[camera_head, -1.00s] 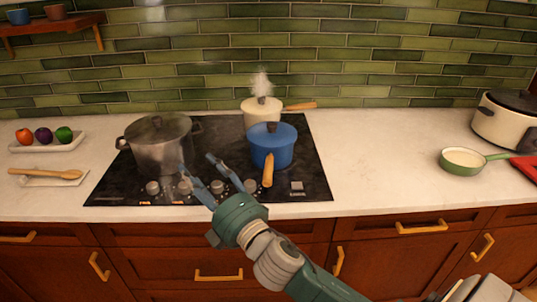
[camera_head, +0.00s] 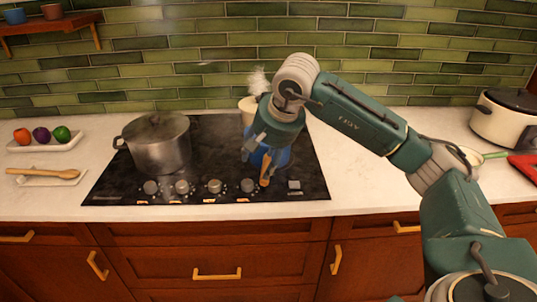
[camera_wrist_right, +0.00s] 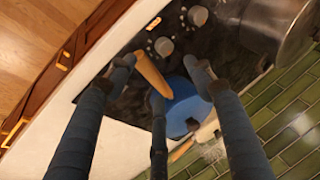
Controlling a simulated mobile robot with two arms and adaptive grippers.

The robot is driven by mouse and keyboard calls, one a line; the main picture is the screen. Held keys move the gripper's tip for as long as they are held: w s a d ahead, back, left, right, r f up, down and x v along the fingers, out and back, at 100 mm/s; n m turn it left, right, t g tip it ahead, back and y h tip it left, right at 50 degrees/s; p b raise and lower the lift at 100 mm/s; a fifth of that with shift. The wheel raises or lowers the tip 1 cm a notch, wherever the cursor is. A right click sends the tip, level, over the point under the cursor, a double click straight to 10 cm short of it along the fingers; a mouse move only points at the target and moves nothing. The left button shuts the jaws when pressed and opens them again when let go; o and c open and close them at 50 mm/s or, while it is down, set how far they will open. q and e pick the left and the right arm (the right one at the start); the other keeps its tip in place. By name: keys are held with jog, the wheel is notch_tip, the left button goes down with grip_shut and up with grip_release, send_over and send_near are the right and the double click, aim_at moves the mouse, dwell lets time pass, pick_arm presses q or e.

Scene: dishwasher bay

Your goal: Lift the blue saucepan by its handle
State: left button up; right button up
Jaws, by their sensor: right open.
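The blue saucepan (camera_head: 281,158) sits on the black cooktop, mostly hidden behind my right gripper in the head view. Its wooden handle (camera_head: 265,175) points towards the counter's front edge. My right gripper (camera_head: 257,157) is over the saucepan, pointing down, with its fingers spread. In the right wrist view, the wooden handle (camera_wrist_right: 152,76) lies between the open fingers (camera_wrist_right: 160,68), and the blue saucepan (camera_wrist_right: 183,105) shows beyond them. I cannot tell whether any finger touches the handle. My left gripper is not in view.
A lidded steel pot (camera_head: 160,146) stands left on the cooktop (camera_head: 222,160). A cream pot (camera_head: 247,104), steaming, is behind the saucepan, partly hidden. Control knobs (camera_head: 214,186) line the front. A cream cooker (camera_head: 505,118) stands far right. The counter between cooktop and steel pot's left side tray (camera_head: 62,146) is bare.

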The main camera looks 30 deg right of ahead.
aim_at(268, 160)
jog(key=shift+h, duration=0.6)
jog(key=w+d+f+p, duration=0.1)
jog(key=f, duration=0.1)
jog(key=w+d+f+p, duration=0.1)
jog(key=d+f, duration=0.1)
jog(key=f, duration=0.1)
jog(key=w+d+f+p, duration=0.1)
jog(key=f, duration=0.2)
jog(key=shift+w+d, duration=0.15)
jog(key=shift+w, duration=0.15)
jog(key=shift+w+f, duration=0.2)
jog(key=shift+f, duration=0.2)
jog(key=shift+s, duration=0.1)
grip_shut()
jog(key=shift+r, duration=0.3)
jog(key=shift+w+d+f, duration=0.1)
jog(key=shift+w, duration=0.15)
